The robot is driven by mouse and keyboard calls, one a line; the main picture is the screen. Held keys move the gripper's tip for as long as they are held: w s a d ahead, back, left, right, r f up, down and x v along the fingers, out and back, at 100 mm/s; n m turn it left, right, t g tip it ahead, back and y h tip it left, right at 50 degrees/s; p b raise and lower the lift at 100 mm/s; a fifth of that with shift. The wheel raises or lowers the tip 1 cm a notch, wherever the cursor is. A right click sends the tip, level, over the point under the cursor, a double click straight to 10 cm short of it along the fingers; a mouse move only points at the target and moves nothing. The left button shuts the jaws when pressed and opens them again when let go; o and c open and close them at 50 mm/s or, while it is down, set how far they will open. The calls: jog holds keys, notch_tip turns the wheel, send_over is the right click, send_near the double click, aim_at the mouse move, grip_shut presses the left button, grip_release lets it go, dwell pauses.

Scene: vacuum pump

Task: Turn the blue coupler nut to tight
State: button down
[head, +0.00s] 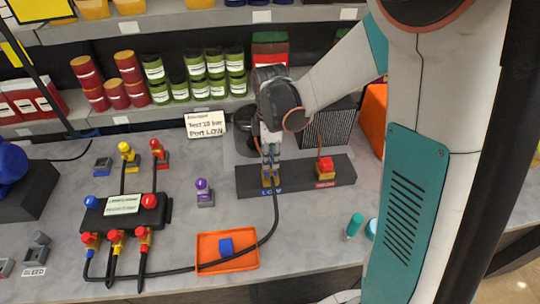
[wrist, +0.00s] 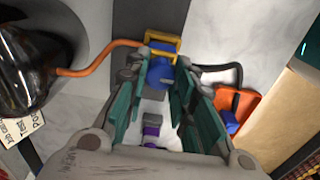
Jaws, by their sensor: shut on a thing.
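The blue coupler nut (wrist: 160,72) shows in the wrist view between my fingertips, beside a yellow bracket (wrist: 165,44). My gripper (head: 270,168) reaches down to the LOW port on the dark manifold bar (head: 220,181) in the head view. In the wrist view my gripper (wrist: 157,80) has its teal-padded fingers on both sides of the nut, shut on it. A black hose (head: 275,215) runs from this port toward the front. The nut is mostly hidden by the fingers in the head view, and I cannot tell how tight it is.
A red-capped port (head: 325,165) stands at the bar's right. An orange tray (head: 205,266) holds a blue block (head: 226,246). A purple fitting (head: 204,193) stands to the left, with a black gauge manifold (head: 150,212) further left. A sign (head: 205,124) stands behind. Bare bench lies around the purple fitting.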

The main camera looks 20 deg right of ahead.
jog(key=m, duration=0.5)
jog(key=shift+m, duration=0.4)
jog(key=m, duration=0.6)
jog(key=shift+b, duration=0.35)
jog(key=m, duration=1.1)
jog(key=shift+m, duration=0.3)
jog(key=c, duration=1.3)
grip_release()
